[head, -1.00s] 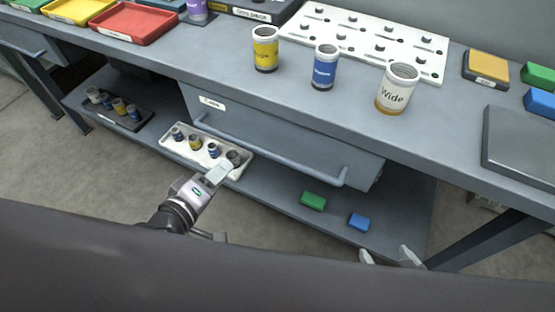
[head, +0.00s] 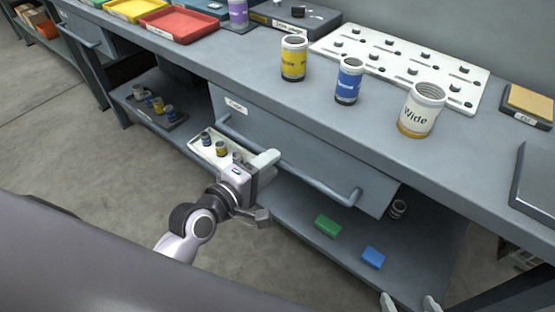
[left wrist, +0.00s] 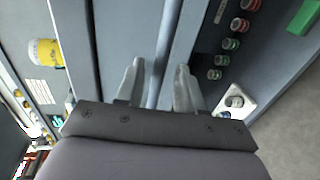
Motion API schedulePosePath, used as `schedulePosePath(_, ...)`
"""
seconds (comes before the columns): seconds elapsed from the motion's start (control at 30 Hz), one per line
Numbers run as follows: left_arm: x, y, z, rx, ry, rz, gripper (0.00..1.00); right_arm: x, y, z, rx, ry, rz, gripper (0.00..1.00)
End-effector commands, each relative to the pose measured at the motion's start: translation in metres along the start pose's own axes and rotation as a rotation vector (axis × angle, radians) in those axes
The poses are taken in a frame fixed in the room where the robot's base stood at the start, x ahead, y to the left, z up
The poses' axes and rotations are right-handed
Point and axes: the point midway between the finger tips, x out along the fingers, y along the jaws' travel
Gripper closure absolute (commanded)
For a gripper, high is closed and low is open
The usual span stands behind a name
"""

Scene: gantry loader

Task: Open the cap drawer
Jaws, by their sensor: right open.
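The grey drawer (head: 300,155) hangs under the bench top, with a small white label, too small to read, at its upper left. Its long bar handle (head: 310,178) runs along the front. My left gripper (head: 266,188) is at the left half of the handle, in front of the drawer. In the left wrist view its two fingers (left wrist: 158,78) are apart and the handle bar (left wrist: 167,50) runs between them, with gaps showing on both sides. The drawer looks shut. My right gripper (head: 410,302) is open and empty at the bottom edge, its fingertips alone in view.
A white tray (head: 197,151) of small jars sits on the lower shelf, partly behind my left gripper. A green block (head: 327,225), a blue block (head: 372,257) and a jar (head: 398,209) are on the shelf further right. Yellow, blue and white cans stand on the bench.

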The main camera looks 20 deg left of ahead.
Motion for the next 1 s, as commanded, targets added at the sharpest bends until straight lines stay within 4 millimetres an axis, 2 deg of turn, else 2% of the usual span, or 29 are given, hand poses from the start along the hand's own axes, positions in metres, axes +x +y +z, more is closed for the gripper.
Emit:
schedulePosePath(0.1,0.016,0.0,0.0,-0.001,0.0,0.002,0.63,0.002,0.0,0.002,0.002,0.001,0.0,0.15)
schedulePosePath(0.23,0.027,0.0,0.0,0.001,0.0,0.001,0.63,0.003,-0.001,0.003,0.003,0.001,0.0,0.15)
schedulePosePath(0.6,0.033,0.0,0.0,0.001,0.0,0.0,0.63,0.003,0.0,0.003,0.003,0.002,0.001,0.15)
schedulePosePath(0.63,0.033,0.0,0.0,0.001,0.0,0.0,0.66,0.003,0.0,0.003,0.003,0.002,0.001,0.15)
schedulePosePath(0.73,0.033,0.0,0.0,0.001,0.0,-0.001,0.99,0.003,0.0,0.004,0.003,0.002,0.001,0.15)
schedulePosePath(1.0,0.032,0.0,0.0,0.001,0.0,-0.001,1.0,0.003,0.0,0.003,0.003,0.002,0.002,0.15)
